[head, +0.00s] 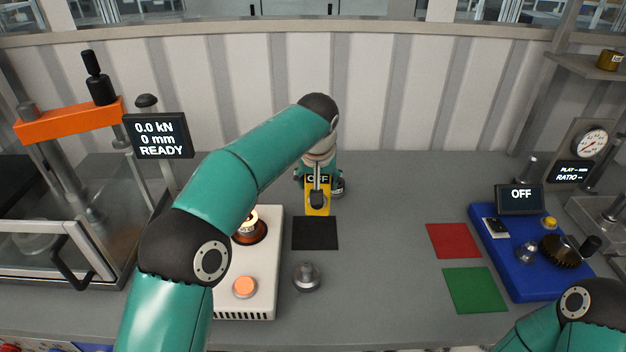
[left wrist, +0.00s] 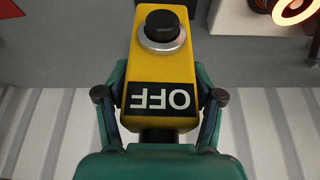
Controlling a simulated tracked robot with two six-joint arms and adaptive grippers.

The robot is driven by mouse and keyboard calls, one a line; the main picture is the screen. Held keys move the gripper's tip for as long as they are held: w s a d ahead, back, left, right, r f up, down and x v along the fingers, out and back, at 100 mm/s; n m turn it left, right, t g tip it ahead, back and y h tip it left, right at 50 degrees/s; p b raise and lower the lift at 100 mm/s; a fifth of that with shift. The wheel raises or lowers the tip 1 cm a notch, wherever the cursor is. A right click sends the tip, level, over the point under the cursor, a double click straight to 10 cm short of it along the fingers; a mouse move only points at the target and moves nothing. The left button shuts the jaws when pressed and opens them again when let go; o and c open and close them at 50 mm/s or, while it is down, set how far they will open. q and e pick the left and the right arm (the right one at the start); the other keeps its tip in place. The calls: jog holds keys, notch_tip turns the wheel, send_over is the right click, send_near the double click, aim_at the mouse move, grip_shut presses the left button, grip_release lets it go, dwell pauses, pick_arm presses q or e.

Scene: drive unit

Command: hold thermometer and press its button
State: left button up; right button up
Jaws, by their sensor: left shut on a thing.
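The thermometer (head: 317,211) is a yellow block with a black display reading OFF and a round black button in a metal ring. In the head view it is at the centre, just behind the black square. My left gripper (head: 319,181) is shut on its two sides. In the left wrist view the thermometer (left wrist: 150,70) sits between the fingers of my left gripper (left wrist: 161,97), display upside down and button (left wrist: 160,27) uncovered. My right arm shows only at the lower right of the head view; its gripper is out of frame.
A white heater unit (head: 262,290) with a glowing coil and an orange button stands left of the black square (head: 315,233). A metal knob-like part (head: 307,277) lies in front. Red (head: 453,240) and green (head: 475,290) squares and a blue drive unit (head: 525,285) are right. A press stands left.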

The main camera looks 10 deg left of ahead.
aim_at(317, 214)
pick_arm(q)
jog(key=shift+f+b, duration=3.9)
jog(key=shift+f, duration=1.45)
jog(key=shift+s+f, duration=0.1)
jog(key=shift+f, duration=0.1)
jog(key=o, duration=0.8)
jog(key=shift+f, duration=0.1)
jog(key=o, duration=0.5)
jog(key=shift+r, duration=0.25)
